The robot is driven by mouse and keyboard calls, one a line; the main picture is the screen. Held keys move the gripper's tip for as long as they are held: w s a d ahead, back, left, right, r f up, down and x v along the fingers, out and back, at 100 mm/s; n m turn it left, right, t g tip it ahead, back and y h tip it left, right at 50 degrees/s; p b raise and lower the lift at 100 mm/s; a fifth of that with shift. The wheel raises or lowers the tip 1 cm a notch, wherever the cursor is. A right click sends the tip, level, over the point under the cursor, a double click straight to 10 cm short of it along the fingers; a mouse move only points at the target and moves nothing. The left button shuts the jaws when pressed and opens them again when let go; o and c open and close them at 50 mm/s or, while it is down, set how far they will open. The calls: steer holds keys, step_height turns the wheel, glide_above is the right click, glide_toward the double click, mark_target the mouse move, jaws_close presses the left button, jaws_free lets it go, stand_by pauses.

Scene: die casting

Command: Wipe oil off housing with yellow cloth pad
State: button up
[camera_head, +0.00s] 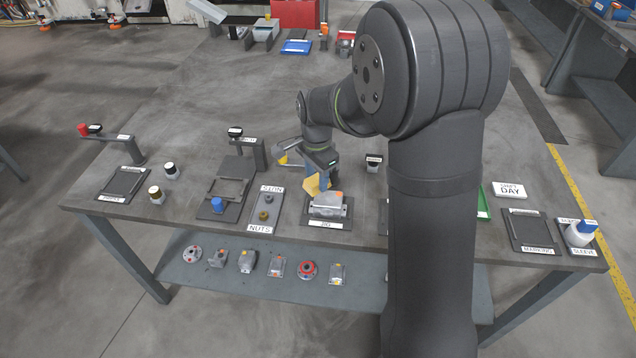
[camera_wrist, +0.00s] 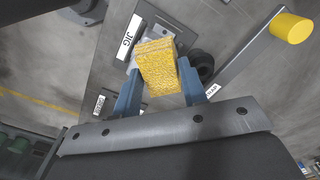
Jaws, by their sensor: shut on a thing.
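The housing (camera_head: 327,205) is a grey metal part lying in the dark jig (camera_head: 345,222) marked JIG near the table's front edge. The yellow cloth pad (camera_head: 313,185) is at the end of my gripper (camera_head: 318,176), just above and behind the housing. In the wrist view the pad (camera_wrist: 160,68) sits between the two blue fingers of my gripper (camera_wrist: 162,88), which are shut on it. The pad hides most of the housing there; I cannot tell whether they touch. No oil can be made out.
A post with a yellow-tipped arm (camera_wrist: 291,27) is close by in the wrist view. Several parts lie on the lower shelf (camera_head: 230,285).

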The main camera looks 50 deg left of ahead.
steer(key=shift+r, duration=2)
steer(key=shift+w, duration=0.1)
steer(key=w+d+f, duration=0.1)
steer(key=w+d, duration=0.3)
steer(key=w, duration=0.3)
steer(key=w+d+f, duration=0.2)
steer(key=w+d, duration=0.2)
steer(key=w, duration=0.3)
steer(key=w+d+f, duration=0.1)
steer(key=w+d, duration=0.5)
steer(key=d, duration=0.2)
steer(key=w+d+f, duration=0.2)
steer(key=w+d, duration=0.4)
steer(key=d, duration=0.3)
steer(key=w+d+f, duration=0.2)
steer(key=w+d, duration=0.4)
steer(key=d, duration=0.3)
steer(key=shift+w+f, duration=0.25)
steer(key=w+d+f, duration=0.2)
steer(key=d, duration=1.3)
steer(key=shift+d+f, duration=0.3)
steer(key=shift+f, duration=0.05)
